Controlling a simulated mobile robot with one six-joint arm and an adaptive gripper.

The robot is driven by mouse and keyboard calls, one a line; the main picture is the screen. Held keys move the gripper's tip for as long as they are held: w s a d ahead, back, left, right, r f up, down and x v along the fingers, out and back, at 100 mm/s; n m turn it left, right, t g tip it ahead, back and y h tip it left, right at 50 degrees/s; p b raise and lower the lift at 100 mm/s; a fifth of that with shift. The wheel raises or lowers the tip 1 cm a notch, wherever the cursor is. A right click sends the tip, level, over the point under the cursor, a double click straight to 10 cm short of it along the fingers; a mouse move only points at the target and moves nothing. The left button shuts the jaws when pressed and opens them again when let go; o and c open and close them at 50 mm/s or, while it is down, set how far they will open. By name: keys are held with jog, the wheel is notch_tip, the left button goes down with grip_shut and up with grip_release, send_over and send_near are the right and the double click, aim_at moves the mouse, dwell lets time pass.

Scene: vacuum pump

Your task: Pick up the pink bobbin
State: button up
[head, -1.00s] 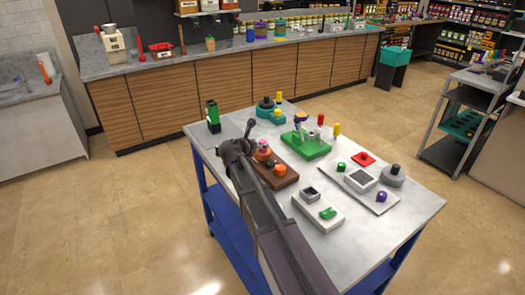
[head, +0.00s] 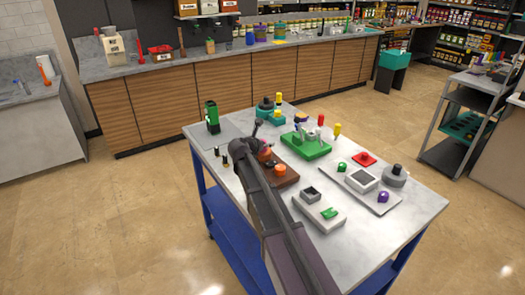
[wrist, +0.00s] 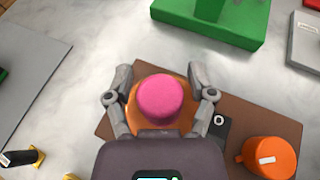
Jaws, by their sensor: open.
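The pink bobbin (wrist: 160,98) is a short round cylinder in the middle of the wrist view. It stands upright on an orange round seat (wrist: 133,112) on a brown board (wrist: 250,112). My gripper (wrist: 160,78) is open, with one finger on each side of the bobbin and a gap at both sides. In the head view my gripper (head: 262,140) is over the board's far left end and hides most of the bobbin's place. An orange seat edge (head: 265,154) shows beside it there.
An orange knob-like piece (wrist: 268,155) sits on the board to the right. A green block fixture (head: 306,146) stands behind the board. Two small dark posts (head: 224,158) stand left of my arm. A grey box with a green part (head: 318,209) lies in front.

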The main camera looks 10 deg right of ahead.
jog(key=shift+c, duration=0.2)
grip_shut()
jog(key=shift+r, duration=0.15)
dwell(0.3)
notch_tip(320, 180, up, 10)
jog(key=p, duration=1)
dwell(0.6)
